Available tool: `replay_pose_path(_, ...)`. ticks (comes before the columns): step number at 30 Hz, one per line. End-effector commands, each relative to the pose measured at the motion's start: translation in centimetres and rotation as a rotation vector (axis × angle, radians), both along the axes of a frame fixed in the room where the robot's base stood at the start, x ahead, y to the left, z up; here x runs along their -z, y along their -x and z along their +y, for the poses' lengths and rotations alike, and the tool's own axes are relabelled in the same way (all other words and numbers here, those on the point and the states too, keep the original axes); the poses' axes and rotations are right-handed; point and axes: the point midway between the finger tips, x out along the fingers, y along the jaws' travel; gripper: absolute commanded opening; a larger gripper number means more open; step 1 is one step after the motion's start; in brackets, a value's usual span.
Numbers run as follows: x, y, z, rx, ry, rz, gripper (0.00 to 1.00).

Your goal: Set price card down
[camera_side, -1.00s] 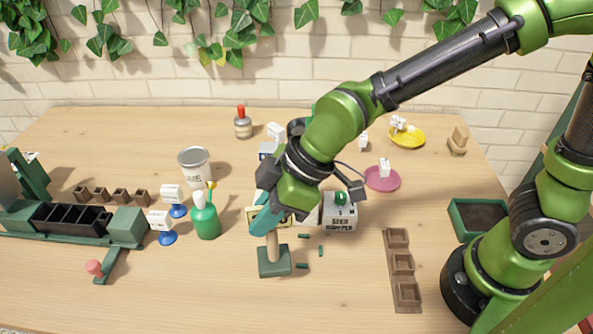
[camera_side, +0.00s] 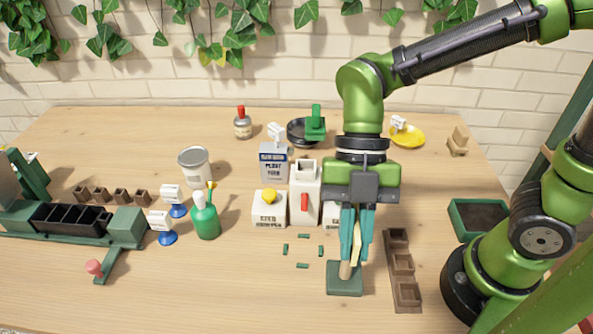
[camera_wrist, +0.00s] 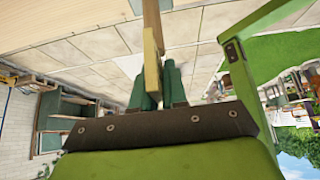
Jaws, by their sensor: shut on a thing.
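My gripper (camera_side: 357,258) points down at the front right of the middle of the table. It is shut on the price card (camera_side: 355,246), a pale wooden-edged card on a tan post with a square green base (camera_side: 345,279). The card is seen nearly edge-on in the side view and its face is hidden. The post leans slightly. I cannot tell whether the base touches the table. In the wrist view the card (camera_wrist: 153,78) shows between the green fingers. Several short green marks (camera_side: 303,266) outline an empty square on the table left of the base.
A brown row of square pots (camera_side: 401,262) lies close to the right of the base. White boxes (camera_side: 268,212) stand behind the marks, and a green bottle (camera_side: 205,218) is to the left. A green tray (camera_side: 480,218) lies farther right. The front middle table is clear.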

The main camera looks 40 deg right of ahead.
Motion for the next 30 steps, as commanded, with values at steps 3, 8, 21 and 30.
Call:
replay_pose_path(3, 1.9, 0.1, 0.0, -0.017, 0.002, 0.008, 0.00)
replay_pose_path(8, 3.7, 0.1, 0.0, -0.016, 0.001, 0.005, 0.00)
replay_pose_path(21, 7.6, 0.0, 0.0, -0.013, 0.000, 0.002, 0.00)
replay_pose_path(30, 7.9, 0.0, 0.0, -0.013, 0.001, 0.001, 0.20)
